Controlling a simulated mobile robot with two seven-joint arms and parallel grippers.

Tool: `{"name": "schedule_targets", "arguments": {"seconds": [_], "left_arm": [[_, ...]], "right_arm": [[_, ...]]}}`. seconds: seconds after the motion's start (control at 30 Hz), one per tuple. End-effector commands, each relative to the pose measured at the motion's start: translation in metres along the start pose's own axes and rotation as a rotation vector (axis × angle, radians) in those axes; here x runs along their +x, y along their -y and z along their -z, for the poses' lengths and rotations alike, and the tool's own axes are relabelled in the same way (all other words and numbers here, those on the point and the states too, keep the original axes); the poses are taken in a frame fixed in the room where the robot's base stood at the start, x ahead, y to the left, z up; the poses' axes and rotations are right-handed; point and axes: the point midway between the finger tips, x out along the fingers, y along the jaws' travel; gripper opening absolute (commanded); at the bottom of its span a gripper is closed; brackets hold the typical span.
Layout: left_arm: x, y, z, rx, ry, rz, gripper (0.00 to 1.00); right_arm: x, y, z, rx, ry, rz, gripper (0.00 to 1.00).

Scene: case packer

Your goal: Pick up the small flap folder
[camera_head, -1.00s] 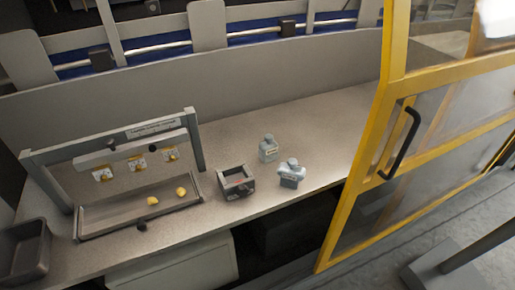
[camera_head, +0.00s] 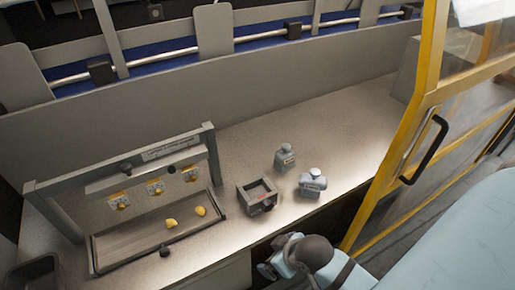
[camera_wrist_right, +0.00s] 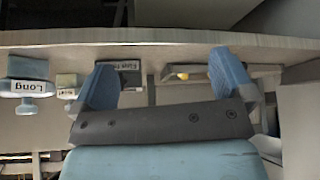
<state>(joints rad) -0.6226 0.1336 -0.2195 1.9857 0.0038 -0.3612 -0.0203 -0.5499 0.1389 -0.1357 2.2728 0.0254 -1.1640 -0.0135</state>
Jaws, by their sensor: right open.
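Two pale blue-grey handled pieces with labels stand on the bench. The rear one (camera_head: 285,157) is smaller; its label is too small to read, so I cannot confirm it is the small flap folder. The nearer one (camera_head: 312,184) reads "Long" in the right wrist view (camera_wrist_right: 28,86); the other piece (camera_wrist_right: 68,92) is beside it there. My right gripper (camera_head: 278,256) is just off the bench's front edge, apart from both pieces. In the right wrist view its blue fingers (camera_wrist_right: 165,80) are spread and empty. My left gripper is out of view.
A small dark open box (camera_head: 243,199) stands left of the pieces. Farther left is a framed station with a tray (camera_head: 150,258) holding yellow bits. A yellow-framed door (camera_head: 388,165) stands at the right. The bench (camera_head: 345,125) behind the pieces is clear.

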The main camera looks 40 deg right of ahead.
Motion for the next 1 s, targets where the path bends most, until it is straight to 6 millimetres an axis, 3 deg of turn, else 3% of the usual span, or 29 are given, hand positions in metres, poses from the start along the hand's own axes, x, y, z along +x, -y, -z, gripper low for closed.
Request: {"name": "schedule_targets", "arguments": {"seconds": [0.03, 0.13, 0.27, 0.4, 0.6, 0.77, 0.87, 1.0], "left_arm": [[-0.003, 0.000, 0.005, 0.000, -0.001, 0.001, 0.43], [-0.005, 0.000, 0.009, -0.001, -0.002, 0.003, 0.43], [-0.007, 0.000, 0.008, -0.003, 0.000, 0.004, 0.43], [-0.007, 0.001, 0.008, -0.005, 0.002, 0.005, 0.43], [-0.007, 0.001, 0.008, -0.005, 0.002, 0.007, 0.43], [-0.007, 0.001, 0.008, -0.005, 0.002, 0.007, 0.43], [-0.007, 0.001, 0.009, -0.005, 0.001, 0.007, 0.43], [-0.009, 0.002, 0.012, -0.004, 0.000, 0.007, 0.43]], "right_arm": [[-0.012, -0.013, 0.010, 0.002, 0.040, -0.017, 1.00], [-0.021, -0.050, 0.029, 0.014, 0.142, -0.054, 1.00], [-0.011, -0.104, 0.063, 0.039, 0.209, -0.087, 1.00], [0.002, -0.174, 0.112, 0.091, 0.219, -0.110, 1.00], [0.002, -0.262, 0.179, 0.182, 0.183, -0.103, 1.00], [-0.005, -0.297, 0.204, 0.224, 0.160, -0.089, 1.00], [-0.002, -0.304, 0.208, 0.233, 0.156, -0.083, 1.00], [0.020, -0.305, 0.204, 0.234, 0.158, -0.083, 1.00]]}}
